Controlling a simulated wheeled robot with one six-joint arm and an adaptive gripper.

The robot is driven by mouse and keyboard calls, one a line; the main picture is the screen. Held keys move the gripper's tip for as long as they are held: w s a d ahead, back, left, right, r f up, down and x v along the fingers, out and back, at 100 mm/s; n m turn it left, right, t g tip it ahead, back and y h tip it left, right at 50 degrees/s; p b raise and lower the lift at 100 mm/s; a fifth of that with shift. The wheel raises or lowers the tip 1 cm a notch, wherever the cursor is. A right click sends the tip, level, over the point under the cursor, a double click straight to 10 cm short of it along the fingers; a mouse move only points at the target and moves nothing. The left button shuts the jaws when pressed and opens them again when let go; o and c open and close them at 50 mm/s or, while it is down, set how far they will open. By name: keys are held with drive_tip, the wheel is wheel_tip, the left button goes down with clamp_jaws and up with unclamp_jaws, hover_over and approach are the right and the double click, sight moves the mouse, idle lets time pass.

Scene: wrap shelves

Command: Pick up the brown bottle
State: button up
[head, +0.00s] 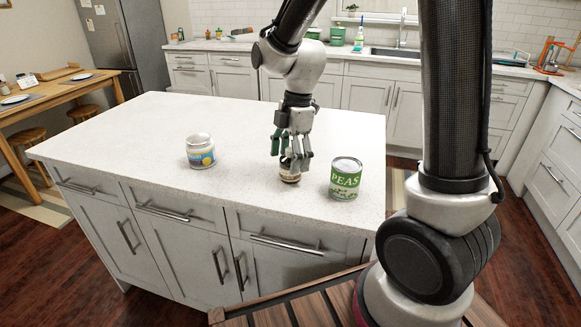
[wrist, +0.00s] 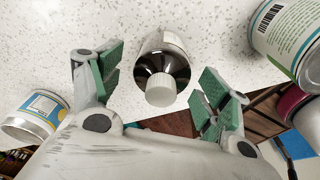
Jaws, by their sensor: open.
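The brown bottle (wrist: 163,72) stands between my open green-padded fingers in the wrist view, with a white cap, dark glossy body and pale label. In the head view only the lower part of the brown bottle (head: 290,178) shows, on the white countertop, because my gripper (head: 291,158) covers the rest from above. The fingers are spread on both sides of the bottle, with a visible gap on each side in the wrist view (wrist: 160,82). They do not grip it.
A green peas can (head: 345,179) stands close to the right of the bottle, near the counter's front edge. A white jar with a blue and yellow label (head: 200,152) stands to the left. The island countertop (head: 120,140) is clear elsewhere.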

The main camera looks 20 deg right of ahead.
wheel_tip(320, 180, down, 2)
drive_tip(key=shift+a, duration=0.1)
drive_tip(key=shift+c, duration=0.3)
drive_tip(key=c, duration=1.1)
drive_tip(key=shift+o, duration=0.2)
drive_tip(key=shift+r, duration=0.1)
